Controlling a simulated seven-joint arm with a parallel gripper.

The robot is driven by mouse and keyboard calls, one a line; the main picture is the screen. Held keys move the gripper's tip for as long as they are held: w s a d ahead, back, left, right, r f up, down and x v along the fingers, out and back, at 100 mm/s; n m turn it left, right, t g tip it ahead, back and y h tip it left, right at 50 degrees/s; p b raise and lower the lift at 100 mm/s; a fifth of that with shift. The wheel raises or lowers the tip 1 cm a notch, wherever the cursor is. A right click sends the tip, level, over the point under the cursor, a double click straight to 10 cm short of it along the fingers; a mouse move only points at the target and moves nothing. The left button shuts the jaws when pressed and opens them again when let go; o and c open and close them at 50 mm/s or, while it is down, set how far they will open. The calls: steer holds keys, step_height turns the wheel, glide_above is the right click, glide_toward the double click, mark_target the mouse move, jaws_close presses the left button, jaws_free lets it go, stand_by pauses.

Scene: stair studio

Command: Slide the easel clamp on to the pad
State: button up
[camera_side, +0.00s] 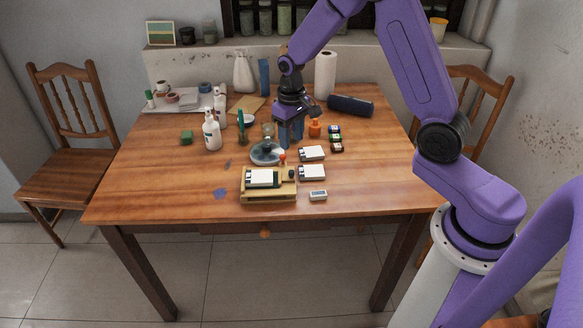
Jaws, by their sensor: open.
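I cannot tell which of these is the clamp. My gripper (290,142) points down behind the easel, apart from it, above the area by a grey round dish (266,153). It is open, and I see nothing held between its fingers.
The table's left front (150,190) is clear.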

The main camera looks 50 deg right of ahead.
mark_target(291, 171)
step_height(291, 171, down, 11)
steer(key=shift+f, duration=0.2)
stand_by(0.3)
